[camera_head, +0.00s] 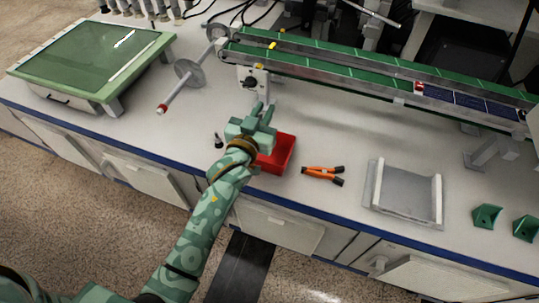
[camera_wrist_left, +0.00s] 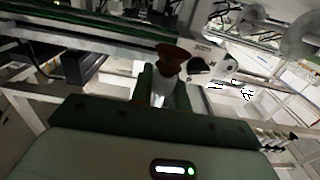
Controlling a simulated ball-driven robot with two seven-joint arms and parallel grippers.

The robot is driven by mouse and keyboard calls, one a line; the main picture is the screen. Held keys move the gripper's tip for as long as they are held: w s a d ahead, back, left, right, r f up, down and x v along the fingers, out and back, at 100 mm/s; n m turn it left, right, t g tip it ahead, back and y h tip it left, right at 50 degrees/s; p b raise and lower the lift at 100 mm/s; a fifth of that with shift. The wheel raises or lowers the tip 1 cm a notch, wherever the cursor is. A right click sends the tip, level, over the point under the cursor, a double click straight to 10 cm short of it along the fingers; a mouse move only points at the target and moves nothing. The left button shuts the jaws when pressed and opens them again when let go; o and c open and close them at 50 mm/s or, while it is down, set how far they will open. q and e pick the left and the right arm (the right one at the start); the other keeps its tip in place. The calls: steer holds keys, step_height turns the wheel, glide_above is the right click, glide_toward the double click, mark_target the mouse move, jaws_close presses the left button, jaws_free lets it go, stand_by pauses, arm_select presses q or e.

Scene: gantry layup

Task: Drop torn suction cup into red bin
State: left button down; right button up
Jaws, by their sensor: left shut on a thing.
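A tear cannot be made out, and I cannot pick the cup out in the head view. The red bin (camera_head: 284,153) sits on the counter, just right of the gripper and partly hidden by my wrist. My right gripper is not in view.
Orange-handled pliers (camera_head: 322,173) lie right of the bin, then a grey tray (camera_head: 437,203) and green brackets (camera_head: 487,216). A small dark fitting (camera_head: 218,141) stands left of my wrist. A conveyor (camera_head: 345,75) runs behind. A green-topped table (camera_head: 85,60) is at left.

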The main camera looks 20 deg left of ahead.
arm_select(q)
steer(key=shift+f+b, duration=0.35)
steer(key=shift+f, duration=0.35)
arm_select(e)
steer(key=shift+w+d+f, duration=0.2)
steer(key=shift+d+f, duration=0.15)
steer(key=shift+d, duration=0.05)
arm_select(q)
steer(key=c, duration=1.3)
jaws_free()
steer(key=shift+s+a, duration=0.1)
steer(key=shift+s, duration=0.05)
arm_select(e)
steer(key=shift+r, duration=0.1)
